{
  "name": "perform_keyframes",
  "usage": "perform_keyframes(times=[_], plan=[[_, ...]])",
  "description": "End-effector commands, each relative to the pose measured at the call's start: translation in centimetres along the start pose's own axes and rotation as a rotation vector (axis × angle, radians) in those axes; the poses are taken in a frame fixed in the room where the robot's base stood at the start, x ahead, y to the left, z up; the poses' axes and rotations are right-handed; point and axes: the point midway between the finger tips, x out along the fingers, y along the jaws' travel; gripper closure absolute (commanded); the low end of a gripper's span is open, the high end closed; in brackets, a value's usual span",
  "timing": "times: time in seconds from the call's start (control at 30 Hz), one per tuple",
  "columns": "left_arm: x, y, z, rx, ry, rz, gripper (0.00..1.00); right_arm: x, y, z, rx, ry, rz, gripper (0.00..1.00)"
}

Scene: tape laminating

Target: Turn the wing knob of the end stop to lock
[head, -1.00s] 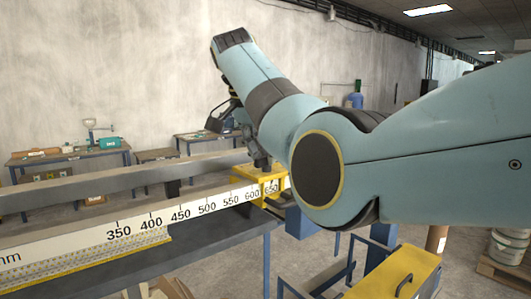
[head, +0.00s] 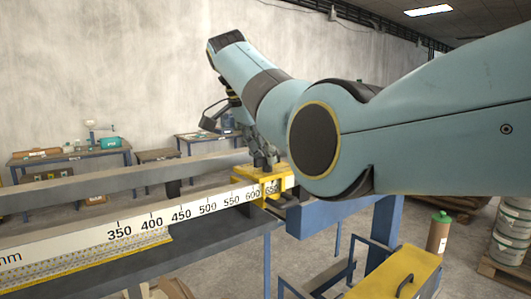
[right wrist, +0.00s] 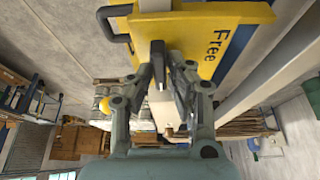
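The yellow end stop (head: 269,187) sits on the scale rail near the 600–650 marks. My right gripper (head: 264,161) is just above it, pointing down. In the right wrist view the end stop's yellow face (right wrist: 205,45) carries the word "Free". The dark wing knob (right wrist: 157,62) stands up between the fingertips of my right gripper (right wrist: 167,76). The fingers are apart, one on each side of the knob; a gap shows at the right finger. Whether the left finger touches the knob I cannot tell. My left gripper is not in view.
The white scale rail (head: 140,226) runs along the bench, with a grey bar (head: 110,183) behind it. A yellow box with a black handle (head: 400,276) is at the lower right. Buckets (head: 512,235) stand on a pallet at the far right.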

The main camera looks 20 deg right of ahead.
Motion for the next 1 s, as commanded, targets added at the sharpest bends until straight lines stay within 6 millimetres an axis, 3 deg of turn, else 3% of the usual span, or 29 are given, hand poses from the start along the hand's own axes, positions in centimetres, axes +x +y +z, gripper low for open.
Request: perform_keyframes(times=[0.13, 0.67, 1.0], plan=[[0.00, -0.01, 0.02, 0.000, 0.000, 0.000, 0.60, 0.03, 0.01, 0.00, -0.001, 0.000, 0.000, 0.63], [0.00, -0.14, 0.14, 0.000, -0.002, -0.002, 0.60, 0.07, 0.04, 0.02, -0.022, 0.000, -0.009, 0.63], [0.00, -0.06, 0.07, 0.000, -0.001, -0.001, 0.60, 0.12, 0.27, -0.08, -0.382, 0.000, -0.161, 0.63]])
